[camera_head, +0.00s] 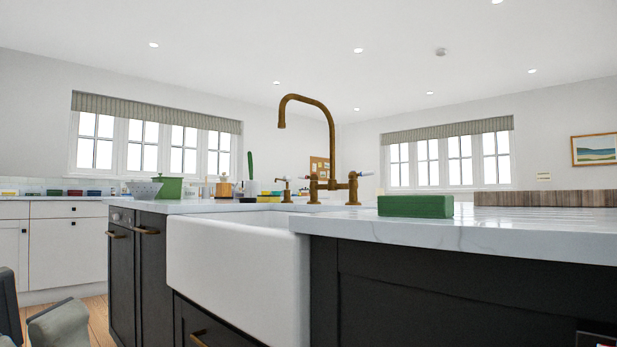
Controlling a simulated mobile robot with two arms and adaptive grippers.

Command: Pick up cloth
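A green rectangular block (415,206) lies flat on the white marble countertop (480,232), right of the sink. It may be the cloth, folded, but I cannot tell from its look; nothing else in view is clearly a cloth. Grey and dark parts at the bottom left corner look like part of my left arm, with no fingertips showing. A small dark piece at the bottom right edge is too cut off to identify. Neither gripper can be made out, and nothing touches the green block.
A white apron sink (237,270) with a brass faucet (332,150) is set in the dark island (440,300). A wooden board (545,198) lies behind the block. A colander (144,189) and green pot (169,187) stand at the far left. Counter around the block is clear.

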